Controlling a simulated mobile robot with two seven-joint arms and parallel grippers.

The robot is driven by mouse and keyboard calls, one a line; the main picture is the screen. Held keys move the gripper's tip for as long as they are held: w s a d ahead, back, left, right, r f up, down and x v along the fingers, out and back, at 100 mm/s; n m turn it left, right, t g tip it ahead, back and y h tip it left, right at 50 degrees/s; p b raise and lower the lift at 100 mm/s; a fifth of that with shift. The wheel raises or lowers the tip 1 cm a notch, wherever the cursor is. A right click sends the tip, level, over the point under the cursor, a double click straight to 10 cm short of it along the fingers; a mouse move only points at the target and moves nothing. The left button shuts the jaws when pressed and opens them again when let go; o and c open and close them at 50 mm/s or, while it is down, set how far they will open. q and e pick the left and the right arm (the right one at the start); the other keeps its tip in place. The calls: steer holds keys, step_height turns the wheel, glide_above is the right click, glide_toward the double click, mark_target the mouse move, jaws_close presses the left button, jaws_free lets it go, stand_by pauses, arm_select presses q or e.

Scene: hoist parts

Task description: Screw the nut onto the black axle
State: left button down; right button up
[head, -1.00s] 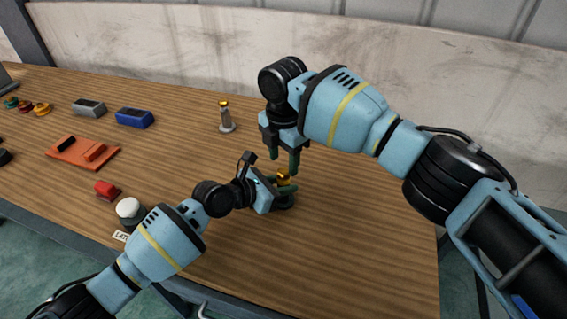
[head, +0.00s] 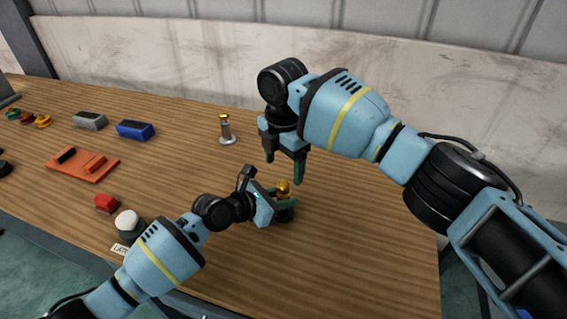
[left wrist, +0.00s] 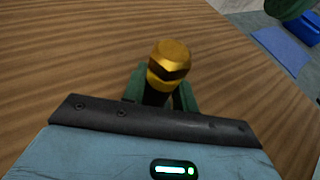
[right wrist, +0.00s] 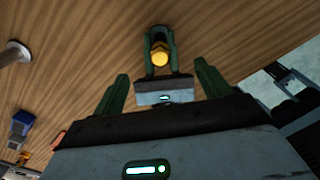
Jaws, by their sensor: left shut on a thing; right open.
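A gold nut (head: 283,187) sits at the top of the black axle (left wrist: 154,98). In the left wrist view the nut's hexagonal top (left wrist: 170,52) shows, with a dark band and more gold below it. Whether it is threaded on cannot be told. My left gripper (left wrist: 160,95) is shut around the axle below the gold, and the axle is upright or nearly so at the table. My right gripper (head: 285,172) points down, open and empty, a little above and behind the nut. In the right wrist view the nut (right wrist: 160,58) lies beyond the open fingers.
A silver post with a gold top (head: 226,130) stands behind. To the left are a blue block (head: 135,130), a grey block (head: 90,121), an orange plate (head: 82,165), a red part (head: 107,204) and a white-topped button (head: 129,223). The table's right side is clear.

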step_height(320, 180, up, 12)
steer(key=shift+f, duration=0.25)
stand_by(0.3)
arm_select(q)
steer(key=c, duration=1)
jaws_free()
steer(key=shift+a, duration=0.1)
arm_select(e)
steer(key=shift+r, duration=0.1)
arm_select(q)
steer(key=p+v, duration=0.1)
steer(key=v, duration=0.5)
steer(key=shift+s+a+r, duration=0.2)
steer(key=shift+s+r, duration=0.05)
steer(key=shift+r, duration=0.05)
steer(key=shift+s+a+r, duration=0.1)
steer(key=shift+s+a, duration=0.15)
steer(key=shift+a, duration=0.1)
arm_select(e)
step_height(320, 180, up, 4)
glide_above(284, 184)
steer(key=shift+s+r+t, duration=0.1)
steer(key=shift+s+t, duration=0.15)
steer(key=shift+t, duration=0.05)
